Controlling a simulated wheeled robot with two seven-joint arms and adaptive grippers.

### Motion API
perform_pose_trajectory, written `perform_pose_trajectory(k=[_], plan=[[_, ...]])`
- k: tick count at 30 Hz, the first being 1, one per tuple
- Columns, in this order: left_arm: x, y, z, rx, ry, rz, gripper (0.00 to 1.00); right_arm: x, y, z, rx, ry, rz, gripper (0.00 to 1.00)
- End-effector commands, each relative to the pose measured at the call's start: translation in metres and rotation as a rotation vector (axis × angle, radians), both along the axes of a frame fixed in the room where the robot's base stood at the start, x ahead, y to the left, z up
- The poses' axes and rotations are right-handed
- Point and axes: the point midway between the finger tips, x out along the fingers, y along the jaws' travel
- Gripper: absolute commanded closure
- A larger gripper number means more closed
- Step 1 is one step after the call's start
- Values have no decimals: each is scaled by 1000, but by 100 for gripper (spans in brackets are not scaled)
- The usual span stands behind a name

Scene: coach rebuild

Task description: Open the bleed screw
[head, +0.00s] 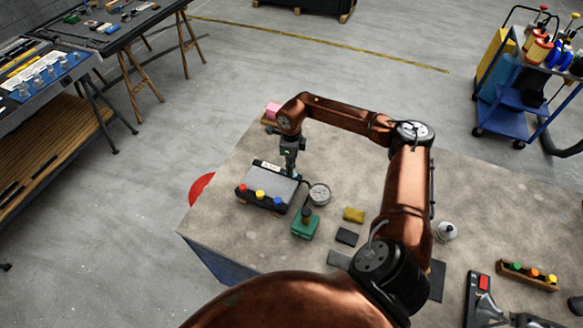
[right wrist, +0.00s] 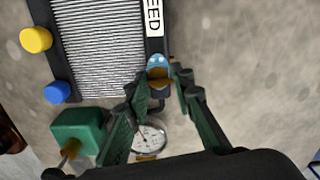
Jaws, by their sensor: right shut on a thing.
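The radiator block (head: 268,187), with a finned grey face and a white label, stands on the workbench. It also fills the upper left of the right wrist view (right wrist: 100,45), where the label partly reads "EED". The bleed screw (right wrist: 158,77), a small brass piece on a blue fitting, sits at the block's edge below the label. My right gripper (head: 290,172) is over the block's far right corner. In the right wrist view, its green fingers (right wrist: 160,84) are shut on the bleed screw from both sides. My left gripper is out of view.
A pressure gauge (head: 319,194) and a green box (head: 305,224) stand close beside the block. Red, yellow and blue caps line the block's near side. A yellow piece (head: 354,215) and a dark pad (head: 347,237) lie right of them.

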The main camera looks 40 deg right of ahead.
Motion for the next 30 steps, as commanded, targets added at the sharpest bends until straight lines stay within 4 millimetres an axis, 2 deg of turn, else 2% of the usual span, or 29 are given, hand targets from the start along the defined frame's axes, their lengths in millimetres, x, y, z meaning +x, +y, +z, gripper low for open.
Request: perform_pose_trajectory(k=[1,13,14,18,27,30], plan=[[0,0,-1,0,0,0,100,1,5,1,10,-3,9,100],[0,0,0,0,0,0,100,0,5,1,9,0,13,100],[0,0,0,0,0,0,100,0,5,1,9,0,12,76],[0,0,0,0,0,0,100,0,4,0,6,0,10,67],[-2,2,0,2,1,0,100,-1,0,0,2,1,6,64],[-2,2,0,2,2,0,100,-1,0,6,1,0,6,64]])
